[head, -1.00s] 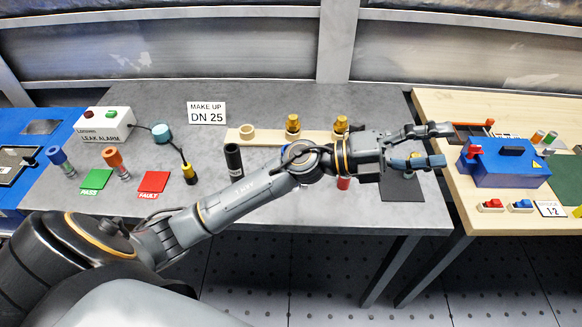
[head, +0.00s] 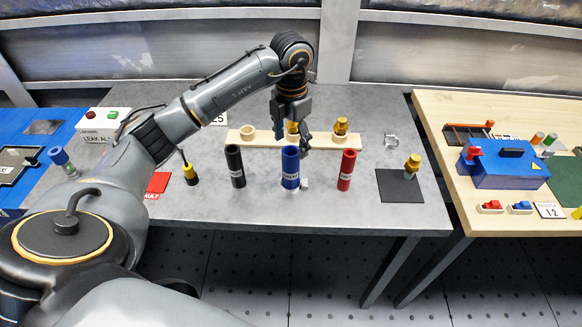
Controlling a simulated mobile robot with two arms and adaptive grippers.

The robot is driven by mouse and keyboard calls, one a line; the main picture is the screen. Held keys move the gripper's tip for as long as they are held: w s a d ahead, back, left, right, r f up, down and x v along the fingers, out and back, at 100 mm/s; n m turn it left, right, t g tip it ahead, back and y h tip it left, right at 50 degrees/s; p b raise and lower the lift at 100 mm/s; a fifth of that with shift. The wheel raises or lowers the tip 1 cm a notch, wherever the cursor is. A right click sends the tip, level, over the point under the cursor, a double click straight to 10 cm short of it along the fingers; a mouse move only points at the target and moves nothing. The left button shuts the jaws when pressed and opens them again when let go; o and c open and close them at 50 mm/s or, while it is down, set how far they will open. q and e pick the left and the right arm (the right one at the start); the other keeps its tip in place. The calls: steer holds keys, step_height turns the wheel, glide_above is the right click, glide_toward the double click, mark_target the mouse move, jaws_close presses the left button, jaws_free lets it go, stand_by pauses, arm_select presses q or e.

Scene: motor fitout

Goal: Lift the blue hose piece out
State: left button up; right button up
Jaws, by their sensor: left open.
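The blue hose piece (head: 290,168) stands upright on the grey table, between a black hose piece (head: 235,165) on its left and a red hose piece (head: 346,170) on its right. A small white item (head: 305,184) sits at its foot on the right. My left gripper (head: 292,136) points down just above and behind the top of the blue piece. It is open, and nothing shows held in it. Its fingers are partly hidden, so I cannot tell whether they touch the piece. My right gripper is not in view.
A wooden rack (head: 355,141) with brass fittings stands behind the hose pieces. A yellow-black probe (head: 189,170) stands at left.

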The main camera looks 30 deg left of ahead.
mark_target(291, 170)
arm_select(q)
step_height(291, 170, down, 6)
steer(key=shift+f+p, duration=0.25)
steer(key=shift+p, duration=0.6)
step_height(291, 170, down, 4)
steer(key=shift+a+r+p, duration=0.1)
steer(key=shift+r+p, duration=0.05)
steer(key=shift+p, duration=0.55)
steer(key=shift+f, duration=0.4)
steer(key=shift+c, duration=0.4)
steer(key=c, duration=1.2)
steer(key=shift+c, duration=0.2)
steer(key=shift+r, duration=0.15)
